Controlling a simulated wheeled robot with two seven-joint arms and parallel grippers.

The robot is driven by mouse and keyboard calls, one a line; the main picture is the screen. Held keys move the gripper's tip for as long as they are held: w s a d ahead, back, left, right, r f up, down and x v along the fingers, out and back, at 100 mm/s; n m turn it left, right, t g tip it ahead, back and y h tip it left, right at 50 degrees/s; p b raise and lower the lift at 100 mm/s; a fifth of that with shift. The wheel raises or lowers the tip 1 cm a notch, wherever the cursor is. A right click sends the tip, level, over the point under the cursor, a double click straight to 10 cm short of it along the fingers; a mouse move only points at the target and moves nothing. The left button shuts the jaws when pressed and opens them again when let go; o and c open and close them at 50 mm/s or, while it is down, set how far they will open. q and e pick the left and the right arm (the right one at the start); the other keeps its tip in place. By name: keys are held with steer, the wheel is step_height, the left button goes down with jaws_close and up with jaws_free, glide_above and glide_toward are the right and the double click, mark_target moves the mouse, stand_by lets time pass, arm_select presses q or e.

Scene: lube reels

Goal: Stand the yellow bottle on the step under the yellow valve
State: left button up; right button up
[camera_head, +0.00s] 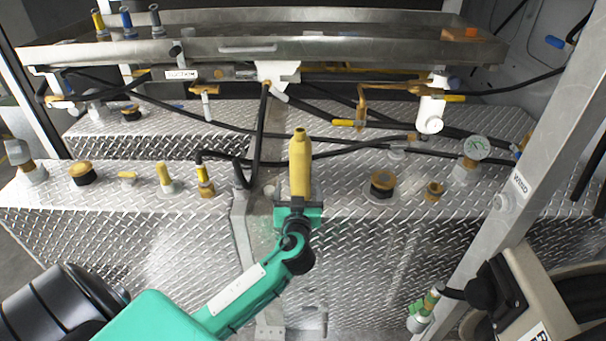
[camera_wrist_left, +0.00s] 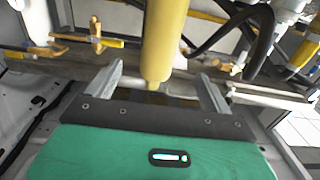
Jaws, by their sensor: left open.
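The yellow bottle (camera_head: 300,168) looks upright at the front edge of the diamond-plate step (camera_head: 345,190), its narrow tip up. My left gripper (camera_head: 298,207) is at its lower end and hides its base, so I cannot tell whether it rests on the step. In the left wrist view the bottle (camera_wrist_left: 163,45) lies between the two open fingers of the gripper (camera_wrist_left: 160,71), with a gap on each side. Several yellow valve handles show, among them one at mid-right (camera_head: 348,123) and one farther right (camera_head: 453,98); I cannot tell which is meant. My right gripper is not in view.
A metal tray (camera_head: 250,50) spans the back. A slanted metal post (camera_head: 520,180) is at right.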

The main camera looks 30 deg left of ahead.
mark_target(299, 169)
arm_select(q)
steer(key=p+x, duration=0.2)
steer(key=x, duration=0.5)
steer(key=shift+w+a+r, duration=0.1)
steer(key=shift+w+a, duration=0.05)
steer(key=shift+w, duration=0.1)
steer(key=shift+w+a, duration=0.2)
steer(key=shift+w, duration=0.2)
steer(key=shift+w+a+r+p, duration=0.2)
steer(key=shift+w+r+p, duration=0.05)
steer(key=shift+p, duration=0.2)
steer(key=x, duration=0.1)
steer(key=p+x, duration=0.2)
steer(key=shift+w+r, duration=0.1)
steer(key=shift+r, duration=0.15)
steer(key=shift+w+a+f, duration=0.15)
steer(key=shift+w+a, duration=0.15)
steer(key=shift+w, duration=0.2)
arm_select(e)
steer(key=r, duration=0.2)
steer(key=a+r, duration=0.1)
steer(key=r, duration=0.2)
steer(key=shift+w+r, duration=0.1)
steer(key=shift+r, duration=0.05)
arm_select(q)
steer(key=shift+c, duration=0.2)
steer(key=c, duration=1.4)
steer(key=shift+c, duration=0.6)
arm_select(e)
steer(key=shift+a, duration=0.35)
